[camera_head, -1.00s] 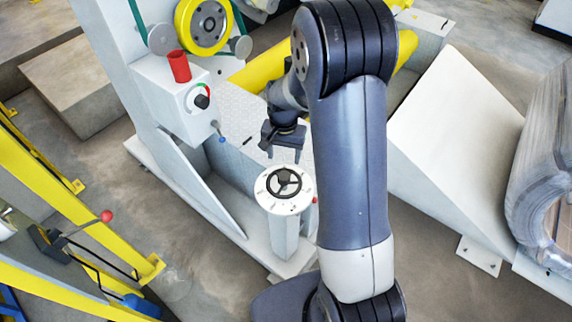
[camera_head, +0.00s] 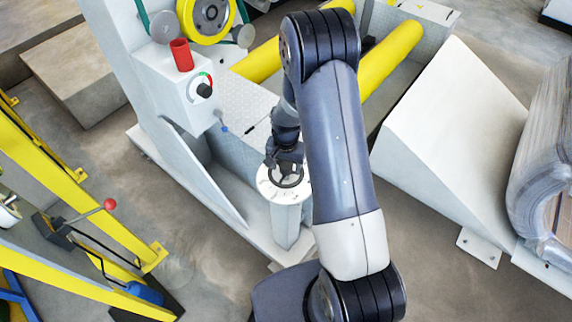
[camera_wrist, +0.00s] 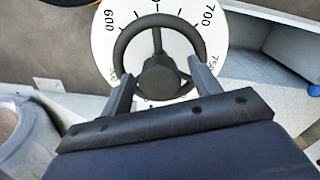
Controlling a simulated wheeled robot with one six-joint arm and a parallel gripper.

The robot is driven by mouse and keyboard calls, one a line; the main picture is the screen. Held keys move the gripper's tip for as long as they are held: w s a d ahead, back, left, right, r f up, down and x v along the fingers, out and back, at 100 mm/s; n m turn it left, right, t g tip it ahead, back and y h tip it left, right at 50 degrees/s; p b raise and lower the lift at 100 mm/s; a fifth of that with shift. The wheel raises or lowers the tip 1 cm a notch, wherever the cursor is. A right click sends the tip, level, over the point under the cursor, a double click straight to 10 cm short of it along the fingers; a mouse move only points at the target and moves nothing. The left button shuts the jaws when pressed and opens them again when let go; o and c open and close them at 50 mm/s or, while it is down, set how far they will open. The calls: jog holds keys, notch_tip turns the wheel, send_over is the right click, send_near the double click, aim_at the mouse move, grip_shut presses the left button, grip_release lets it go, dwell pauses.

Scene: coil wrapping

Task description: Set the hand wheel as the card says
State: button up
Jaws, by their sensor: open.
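The hand wheel (camera_head: 290,183) is black with spokes and lies on a round white dial plate (camera_head: 265,190) on top of a grey post. In the wrist view the wheel (camera_wrist: 157,75) shows its rim, hub and a spoke pointing up. The dial (camera_wrist: 210,38) carries printed numbers, 600 at left, 700 and 750 at right. My gripper (camera_wrist: 160,80) is open, its two fingers on either side of the wheel's hub, near the lower rim. In the head view my gripper (camera_head: 285,160) is over the wheel and partly hides it. I cannot tell whether the fingers touch it. I see no card.
A blue-tipped lever (camera_head: 222,127) projects near the post. Yellow rollers (camera_head: 388,58) lie behind my arm. A white sloped block (camera_head: 450,130) stands at right.

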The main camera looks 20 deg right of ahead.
aim_at(286, 165)
jog(key=shift+c, duration=0.2)
jog(key=c, duration=0.9)
jog(key=shift+f+n+b, duration=0.15)
jog(key=shift+n+b, duration=0.7)
jog(key=shift+n, duration=0.05)
jog(key=shift+c, duration=0.2)
jog(key=n, duration=0.1)
jog(key=n+b, duration=0.1)
jog(key=n, duration=0.1)
jog(key=shift+r+n+b, duration=0.2)
jog(key=shift+n+b, duration=0.1)
jog(key=o, duration=1)
notch_tip(286, 165, up, 11)
jog(key=shift+f, duration=0.1)
